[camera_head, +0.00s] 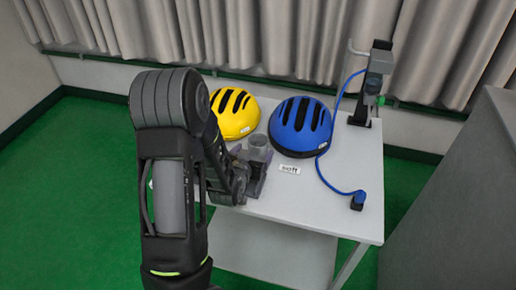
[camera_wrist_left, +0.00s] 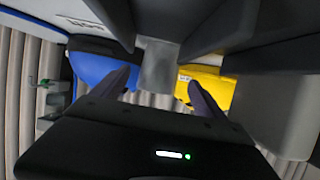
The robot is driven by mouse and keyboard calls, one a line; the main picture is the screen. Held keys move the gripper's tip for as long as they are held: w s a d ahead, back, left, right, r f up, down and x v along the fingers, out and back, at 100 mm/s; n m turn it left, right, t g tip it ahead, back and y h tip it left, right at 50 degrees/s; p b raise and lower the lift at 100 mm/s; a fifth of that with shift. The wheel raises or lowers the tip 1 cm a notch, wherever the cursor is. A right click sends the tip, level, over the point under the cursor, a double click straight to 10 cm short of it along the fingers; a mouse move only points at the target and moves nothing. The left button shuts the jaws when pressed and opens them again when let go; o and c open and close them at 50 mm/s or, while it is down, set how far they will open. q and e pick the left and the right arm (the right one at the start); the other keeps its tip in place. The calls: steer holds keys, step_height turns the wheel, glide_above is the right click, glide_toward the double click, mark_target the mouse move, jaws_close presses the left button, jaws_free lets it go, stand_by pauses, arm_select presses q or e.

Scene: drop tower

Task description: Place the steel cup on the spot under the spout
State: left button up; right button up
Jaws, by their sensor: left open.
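The steel cup (camera_head: 259,142) is a small grey cylinder standing on the white table in front of the two helmets. My left gripper (camera_head: 257,168) is at the cup, on its near side, partly hiding its lower part. In the left wrist view, the cup (camera_wrist_left: 158,66) appears as a grey shape between the two spread fingers of the left gripper (camera_wrist_left: 160,90), which is open. I cannot tell whether the fingers touch it. The spout (camera_head: 357,48) is on a grey stand at the table's back right. The spot under it cannot be made out. My right gripper is not in view.
A yellow helmet (camera_head: 234,114) and a blue helmet (camera_head: 300,126) sit behind the cup. A blue cable runs from the stand to a dark plug (camera_head: 358,200). A small label (camera_head: 289,170) lies on the table (camera_head: 310,205). The front right of the table is mostly clear.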

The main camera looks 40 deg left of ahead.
mark_target(255, 151)
arm_select(q)
steer(key=x, duration=0.3)
steer(key=shift+w+f+p, duration=0.15)
steer(key=shift+w+p, duration=0.1)
steer(key=shift+p, duration=0.05)
steer(key=shift+c, duration=0.2)
steer(key=c, duration=1.6)
step_height(255, 151, up, 10)
steer(key=shift+r, duration=0.1)
stand_by(0.5)
